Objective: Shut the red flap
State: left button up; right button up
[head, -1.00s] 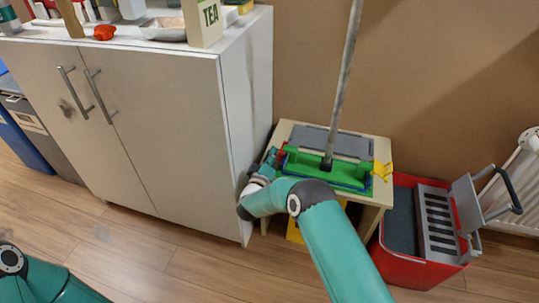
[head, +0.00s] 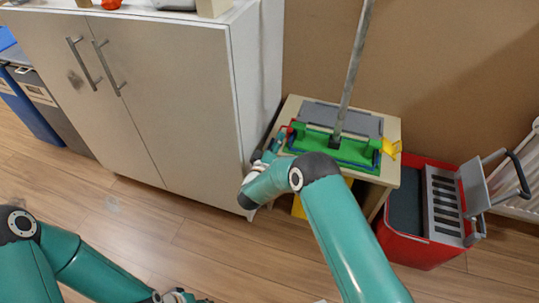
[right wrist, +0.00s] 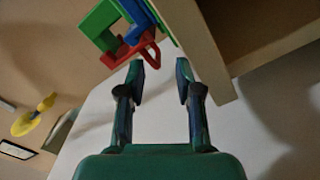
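The red flap (head: 292,130) sticks out at the left end of a green mop head (head: 335,147), which lies on a small wooden stand. In the right wrist view the red flap (right wrist: 140,50) is a loop standing out from the green plate, beyond the tip of the left finger. My right gripper (head: 274,145) is beside that end of the mop head, between it and the cabinet. In the right wrist view its fingers (right wrist: 160,70) are apart with nothing between them. My left gripper (head: 180,297) is at the bottom edge, cut off, its fingers unclear.
A white cabinet (head: 190,90) stands close left of the stand (head: 390,180). A yellow flap (head: 391,148) is at the mop head's right end, and a grey pole (head: 355,65) rises from it. A red bucket (head: 410,245) stands at right. Floor in front is clear.

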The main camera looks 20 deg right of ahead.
jog(key=v, duration=0.7)
jog(key=shift+s+a+f, duration=0.1)
